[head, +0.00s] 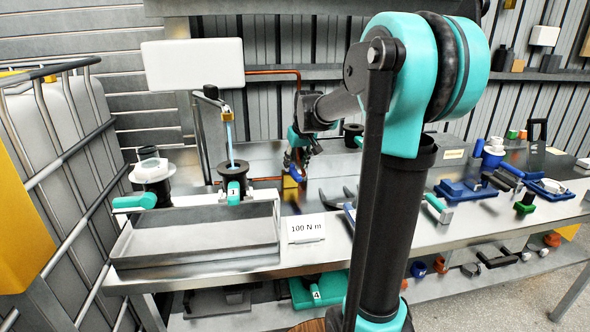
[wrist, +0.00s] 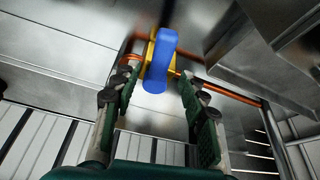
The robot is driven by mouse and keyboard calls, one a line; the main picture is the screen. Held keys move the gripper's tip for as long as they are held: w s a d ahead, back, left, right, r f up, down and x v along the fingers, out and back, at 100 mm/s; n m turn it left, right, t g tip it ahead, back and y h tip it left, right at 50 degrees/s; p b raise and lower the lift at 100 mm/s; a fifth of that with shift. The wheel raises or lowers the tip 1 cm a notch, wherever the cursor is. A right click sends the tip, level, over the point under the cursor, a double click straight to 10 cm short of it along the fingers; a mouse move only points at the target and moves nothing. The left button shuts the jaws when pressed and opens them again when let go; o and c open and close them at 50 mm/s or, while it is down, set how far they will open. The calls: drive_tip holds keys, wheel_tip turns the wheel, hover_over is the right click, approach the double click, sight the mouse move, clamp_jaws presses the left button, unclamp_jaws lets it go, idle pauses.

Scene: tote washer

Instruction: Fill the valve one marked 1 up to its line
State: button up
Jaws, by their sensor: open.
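The valve marked 1 (head: 234,193) has a teal handle and a dark round body (head: 233,175) standing at the back of a metal tray. A pale blue stream (head: 229,140) runs from a brass spout (head: 227,115) into its top. No fill line or level can be made out. My gripper (head: 296,165) is open beside a yellow valve body with a blue lever (head: 294,173), right of the tray. In the wrist view the blue lever (wrist: 158,62) lies between my spread fingers, with visible gaps on both sides. The yellow body (wrist: 148,60) is behind it.
The metal tray (head: 195,262) fills the bench's left end. A "100 N m" card (head: 306,228) stands right of it. Copper pipe (wrist: 235,96) runs by the blue lever. Tools and a teal-handled valve (head: 439,208) lie further right. A caged tank (head: 50,150) stands left.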

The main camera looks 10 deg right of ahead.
drive_tip(key=v, duration=0.8)
drive_tip(key=shift+r, duration=0.25)
drive_tip(key=shift+s, duration=0.1)
